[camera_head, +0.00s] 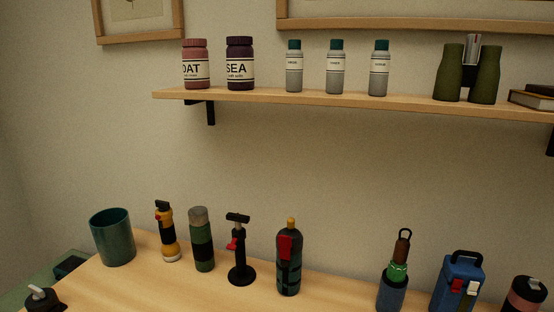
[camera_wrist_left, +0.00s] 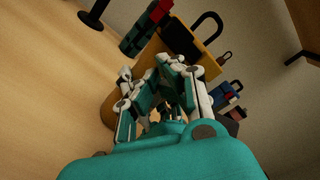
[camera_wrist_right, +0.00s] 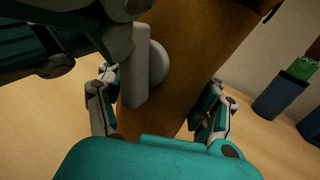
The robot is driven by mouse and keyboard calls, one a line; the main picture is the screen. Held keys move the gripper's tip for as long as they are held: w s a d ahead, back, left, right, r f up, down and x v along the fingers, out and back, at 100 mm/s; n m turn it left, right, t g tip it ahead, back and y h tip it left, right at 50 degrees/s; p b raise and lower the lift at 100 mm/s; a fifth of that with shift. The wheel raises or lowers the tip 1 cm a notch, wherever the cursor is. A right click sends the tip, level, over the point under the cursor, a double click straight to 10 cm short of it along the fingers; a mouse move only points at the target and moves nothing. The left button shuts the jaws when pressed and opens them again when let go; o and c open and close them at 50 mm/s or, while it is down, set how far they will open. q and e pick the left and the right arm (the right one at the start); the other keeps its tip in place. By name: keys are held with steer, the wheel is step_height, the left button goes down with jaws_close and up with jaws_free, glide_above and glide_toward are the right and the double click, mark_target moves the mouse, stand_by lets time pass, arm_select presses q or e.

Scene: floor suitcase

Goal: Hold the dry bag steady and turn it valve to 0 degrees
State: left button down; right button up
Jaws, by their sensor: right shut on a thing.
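The dry bag is an orange-brown upright body (camera_wrist_right: 190,60) in the right wrist view. Its yellow top with a dark loop handle shows in the left wrist view (camera_wrist_left: 209,66). A pale grey round valve with an upright bar-shaped lever (camera_wrist_right: 134,65) sits on its side. My right gripper (camera_wrist_right: 160,110) has its fingers on both sides of the bag's lower body and is shut on it. My left gripper (camera_wrist_left: 158,92) is close in front of the bag, its dark links beside the valve lever. Whether its fingers touch the lever is hidden. The head view shows neither gripper nor the bag.
On the table stand a green cup (camera_head: 112,238), a yellow flashlight (camera_head: 169,235), a green flask (camera_head: 202,240), a black stand with red lever (camera_head: 239,262), a dark bottle (camera_head: 289,270), a green-and-blue bottle (camera_head: 392,290) and a blue box (camera_head: 458,285). A shelf (camera_head: 300,98) hangs above.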

arm_select(q)
steer(key=shift+w+a+f, duration=0.1)
steer(key=shift+a+f, duration=0.1)
steer(key=shift+a, duration=0.05)
steer(key=shift+w+a+f, duration=0.1)
steer(key=shift+a+f, duration=0.2)
steer(key=shift+f, duration=0.3)
steer(key=shift+f, duration=0.1)
steer(key=shift+a, duration=0.1)
stand_by(0.4)
steer(key=v, duration=0.6)
steer(key=shift+a, duration=0.35)
